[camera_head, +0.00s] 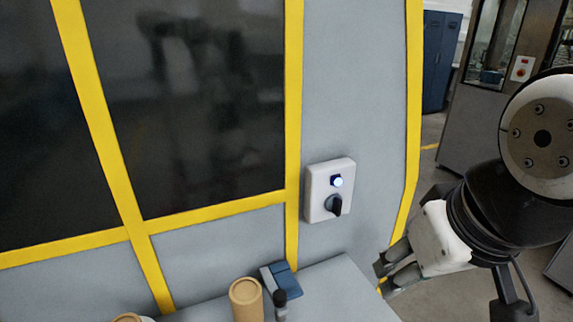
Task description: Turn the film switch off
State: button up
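The film switch is a black rotary knob (335,205) on a white control box (319,209). The box is mounted on the grey panel of the machine, right of a yellow frame post. Above the knob is a lit blue-white lamp or button (336,181). The knob's handle looks roughly upright, slightly tilted. My gripper (382,277) is to the lower right of the box, clear of it and pointing left. Its two dark fingers are apart with nothing seen between them.
A grey ledge (345,291) lies below the box, with a cardboard tube (246,300), a blue block (279,277) and a black-topped item (281,299) on its left. Yellow frame bars (413,120) edge the panel. Dark windows (210,100) fill the left. Space before the box is clear.

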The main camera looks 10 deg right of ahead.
aim_at(333, 203)
jog(key=k+j+u, duration=0.2)
jog(key=j, duration=0.55)
jog(key=j+u, duration=0.15)
jog(key=j, duration=0.6)
